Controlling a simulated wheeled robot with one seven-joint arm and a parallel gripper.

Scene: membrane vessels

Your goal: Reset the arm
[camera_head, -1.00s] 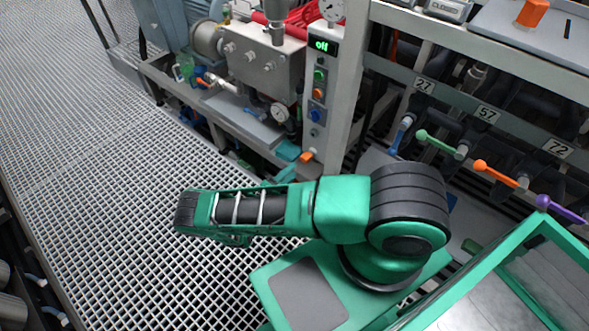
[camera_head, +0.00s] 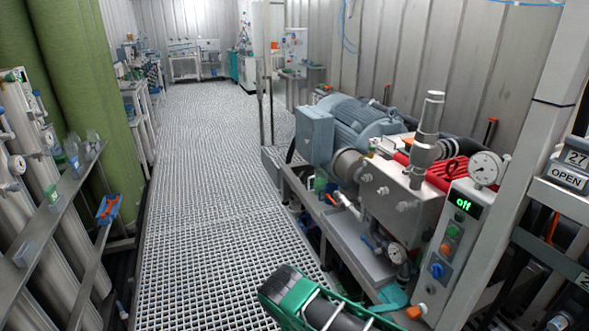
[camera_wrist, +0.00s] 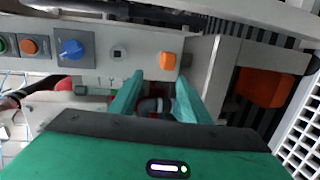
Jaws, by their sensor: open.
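My arm (camera_head: 320,303) shows at the bottom of the head view as a green link with black sections, reaching in from the lower right. My gripper (camera_wrist: 160,82) is in the wrist view, with two teal fingers apart and nothing between their tips. The fingers point towards a grey control panel (camera_wrist: 98,52) with a blue knob, an orange button and a green button. A small orange block (camera_wrist: 168,60) shows just beyond the fingertips; I cannot tell whether they touch it.
The control box (camera_head: 455,245) with a green "off" display stands at right. Beside it is the pump with a blue-grey motor (camera_head: 350,125). The grated walkway (camera_head: 200,190) runs clear to the back. White vessels (camera_head: 40,190) and a rail stand at left. An "OPEN" sign (camera_head: 568,176) is at right.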

